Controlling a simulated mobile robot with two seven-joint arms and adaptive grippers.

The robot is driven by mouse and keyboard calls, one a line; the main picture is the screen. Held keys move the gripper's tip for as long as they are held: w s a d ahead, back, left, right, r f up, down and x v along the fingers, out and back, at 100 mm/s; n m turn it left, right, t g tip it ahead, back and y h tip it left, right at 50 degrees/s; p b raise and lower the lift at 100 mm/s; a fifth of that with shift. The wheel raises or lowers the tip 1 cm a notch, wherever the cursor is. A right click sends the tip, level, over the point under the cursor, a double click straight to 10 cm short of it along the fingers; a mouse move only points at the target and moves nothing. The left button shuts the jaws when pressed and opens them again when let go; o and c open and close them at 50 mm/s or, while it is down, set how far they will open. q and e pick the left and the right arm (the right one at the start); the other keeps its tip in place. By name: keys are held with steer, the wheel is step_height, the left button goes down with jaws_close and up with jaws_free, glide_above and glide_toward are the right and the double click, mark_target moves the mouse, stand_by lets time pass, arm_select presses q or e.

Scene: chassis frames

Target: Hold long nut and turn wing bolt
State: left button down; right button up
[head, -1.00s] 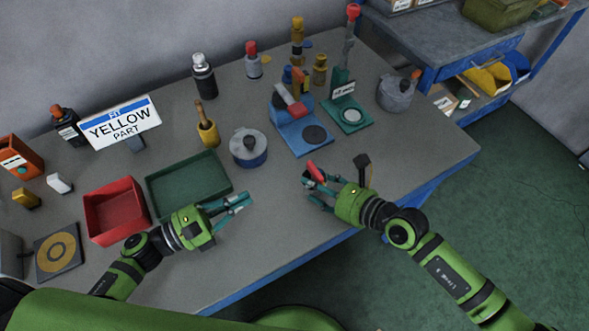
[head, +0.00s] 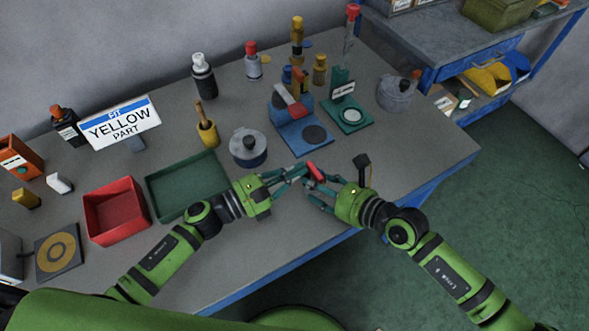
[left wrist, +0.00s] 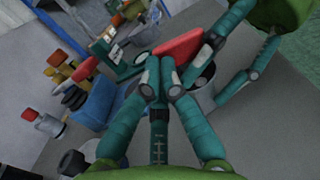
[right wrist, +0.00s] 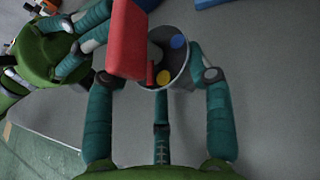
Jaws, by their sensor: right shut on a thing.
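A red flat-sided part (head: 314,172) lies at the fingers of my right gripper (head: 318,189), which is shut on it. In the right wrist view the red part (right wrist: 127,40) stands large at the left fingertip, with a grey round rim (right wrist: 180,78) showing between the fingers. I cannot tell whether that rim belongs to the held part. My left gripper (head: 293,176) reaches in from the left, with its fingertips close to the red part. In the left wrist view its tips are near together just below the red part (left wrist: 182,47); contact is unclear. No separate wing bolt or nut can be made out.
A green tray (head: 160,205) and a red bin (head: 90,212) stand at left. Behind are a lidded pot (head: 247,160), a blue stand (head: 312,146) and a green stand (head: 362,122). A sign reads "FIT YELLOW PART" (head: 119,125). The front table edge is near my right arm.

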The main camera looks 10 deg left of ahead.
arm_select(q)
steer(key=shift+w+d+r+m+g+h, duration=0.1)
steer(key=shift+w+d+m+g+h, duration=0.25)
steer(key=shift+m+g+h, duration=0.35)
stand_by(0.7)
steer(key=m+g, duration=0.1)
steer(key=g, duration=0.1)
steer(key=w+m+g+h, duration=0.1)
steer(key=g, duration=0.1)
steer(key=m+g, duration=0.2)
steer(key=shift+w+d+r+g+h, duration=0.1)
steer(key=shift+w+d+g+h, duration=0.2)
steer(key=shift+h, duration=0.1)
steer(key=shift+d, duration=0.15)
steer(key=shift+w, duration=0.25)
stand_by(1.1)
